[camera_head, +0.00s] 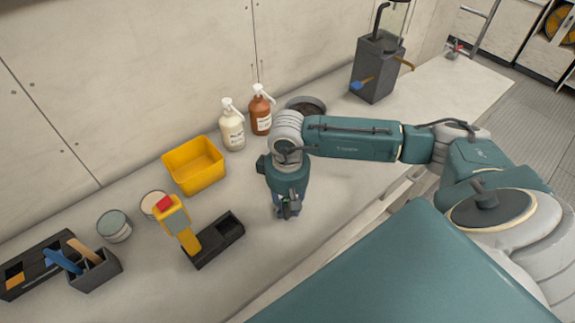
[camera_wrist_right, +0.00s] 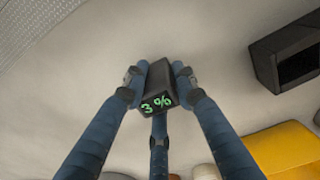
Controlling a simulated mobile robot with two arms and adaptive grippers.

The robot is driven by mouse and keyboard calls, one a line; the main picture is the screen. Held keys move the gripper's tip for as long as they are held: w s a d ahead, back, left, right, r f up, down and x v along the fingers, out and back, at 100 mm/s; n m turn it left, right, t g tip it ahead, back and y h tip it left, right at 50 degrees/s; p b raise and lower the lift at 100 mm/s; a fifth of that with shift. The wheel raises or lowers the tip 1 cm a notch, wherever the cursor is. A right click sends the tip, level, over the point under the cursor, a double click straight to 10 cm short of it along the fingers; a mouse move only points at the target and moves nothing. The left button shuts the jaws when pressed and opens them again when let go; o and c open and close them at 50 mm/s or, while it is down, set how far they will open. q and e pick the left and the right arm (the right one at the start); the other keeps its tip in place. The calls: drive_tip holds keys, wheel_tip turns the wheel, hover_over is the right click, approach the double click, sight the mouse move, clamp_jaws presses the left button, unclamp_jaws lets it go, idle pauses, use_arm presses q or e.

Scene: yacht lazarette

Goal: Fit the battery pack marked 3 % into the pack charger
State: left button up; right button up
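The battery pack, a dark block marked "3 %" in green (camera_wrist_right: 157,103), sits between the three blue fingers of my right gripper (camera_wrist_right: 158,82). The fingers press against its sides and its marked end faces the wrist camera. In the head view my right gripper (camera_head: 288,208) points down over the bench, right of the pack charger; the pack is hard to make out there. The pack charger (camera_head: 216,240) is a dark low block with an open slot. It also shows in the right wrist view (camera_wrist_right: 292,58), at the upper right. My left gripper is not in view.
A yellow tool with a red part (camera_head: 178,222) stands at the charger's left side. A yellow bin (camera_head: 194,166), a white bottle (camera_head: 232,128) and a brown bottle (camera_head: 261,112) stand behind. Tins and a dark organizer (camera_head: 95,272) are at left. The bench between gripper and charger is clear.

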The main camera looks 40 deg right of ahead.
drive_tip(key=o, duration=0.3)
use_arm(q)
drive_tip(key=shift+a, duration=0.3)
use_arm(e)
drive_tip(key=shift+o, duration=0.2)
